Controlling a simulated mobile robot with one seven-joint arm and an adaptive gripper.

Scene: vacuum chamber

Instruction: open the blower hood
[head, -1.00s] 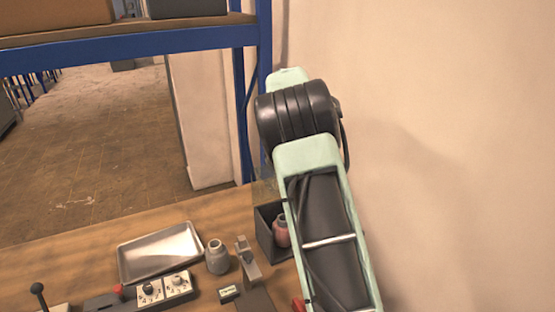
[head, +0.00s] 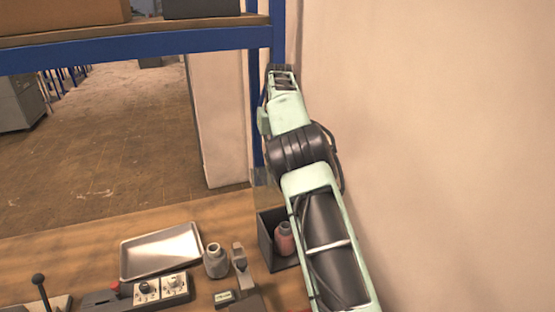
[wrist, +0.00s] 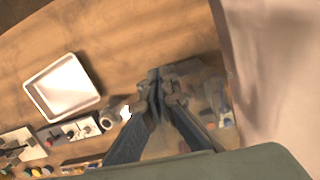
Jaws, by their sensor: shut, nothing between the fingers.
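A dark open-fronted box (head: 267,238) stands at the right end of the bench with a reddish jar (head: 285,240) in it. A faint see-through panel (head: 264,177) shows above the box; I cannot tell for sure whether it is the blower hood. In the wrist view a blurred, see-through shape (wrist: 212,97) lies right of the fingers. My gripper (wrist: 156,78) is shut and empty, pointing down over the bench; I cannot tell whether it touches anything. In the head view my arm stretches away along the right wall, and the gripper itself cannot be made out.
A metal tray (head: 160,252), a grey jar (head: 216,262) and a control box with knobs (head: 160,289) sit on the wooden bench (head: 75,252). A blue shelf frame (head: 150,44) stands behind. The wall (head: 440,150) is close on the right. Bare wood lies left of the tray.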

